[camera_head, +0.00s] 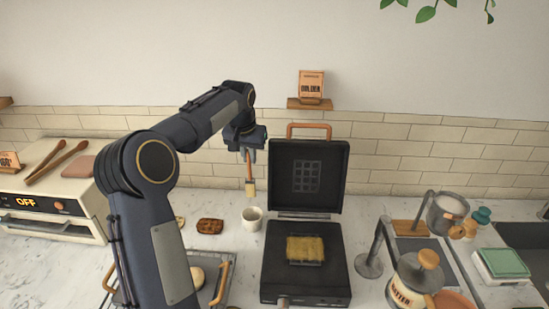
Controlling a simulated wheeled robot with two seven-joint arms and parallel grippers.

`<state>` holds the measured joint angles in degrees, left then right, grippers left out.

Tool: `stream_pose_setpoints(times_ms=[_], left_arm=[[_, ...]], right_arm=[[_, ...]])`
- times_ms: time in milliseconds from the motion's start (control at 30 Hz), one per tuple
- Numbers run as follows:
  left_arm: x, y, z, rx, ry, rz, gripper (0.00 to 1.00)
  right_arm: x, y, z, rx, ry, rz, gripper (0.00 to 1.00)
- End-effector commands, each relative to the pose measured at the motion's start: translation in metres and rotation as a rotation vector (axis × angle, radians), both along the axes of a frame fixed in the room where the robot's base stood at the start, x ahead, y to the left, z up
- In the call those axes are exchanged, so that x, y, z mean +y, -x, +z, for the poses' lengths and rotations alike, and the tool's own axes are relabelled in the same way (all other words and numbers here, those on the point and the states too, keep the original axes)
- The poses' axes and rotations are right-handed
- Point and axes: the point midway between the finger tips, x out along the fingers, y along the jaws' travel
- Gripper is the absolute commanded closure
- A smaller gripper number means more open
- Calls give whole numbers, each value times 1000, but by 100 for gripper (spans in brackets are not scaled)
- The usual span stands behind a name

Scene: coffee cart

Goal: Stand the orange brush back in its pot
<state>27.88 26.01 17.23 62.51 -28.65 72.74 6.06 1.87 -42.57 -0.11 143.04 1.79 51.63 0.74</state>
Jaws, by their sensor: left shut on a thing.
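My left gripper (249,149) points down and is shut on the orange brush (249,169). The brush hangs upright with its pale yellow bristle end (250,189) lowest. A small white pot (251,219) stands on the marble counter, below the brush in the picture. The bristles are apart from the pot's rim, and the pot's mouth is uncovered. My right gripper is not in view.
An open waffle iron (333,268) with a yellow waffle (305,249) stands right of the pot, its lid (307,176) raised. A brown waffle (210,226) lies to the left. A tray (222,290) with orange handles is in front. A batter jug (405,287) stands at right.

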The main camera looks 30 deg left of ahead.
Motion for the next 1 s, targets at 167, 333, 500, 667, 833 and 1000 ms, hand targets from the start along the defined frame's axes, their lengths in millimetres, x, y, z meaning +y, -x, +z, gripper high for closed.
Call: stream_pose_setpoints(times_ms=[167, 333, 500, 667, 833, 1000], left_arm=[[3, 1, -5, 4, 0, 10, 100], [2, 1, -15, 4, 0, 8, 100], [2, 1, -29, 4, 0, 8, 100], [2, 1, -42, 4, 1, 6, 100], [2, 1, -56, 4, 1, 6, 100], [1, 1, -68, 4, 1, 6, 100]], right_arm=[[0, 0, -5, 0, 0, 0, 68], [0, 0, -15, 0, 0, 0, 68], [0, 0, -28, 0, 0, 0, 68], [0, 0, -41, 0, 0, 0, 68], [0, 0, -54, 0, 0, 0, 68], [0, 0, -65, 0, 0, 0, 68]])
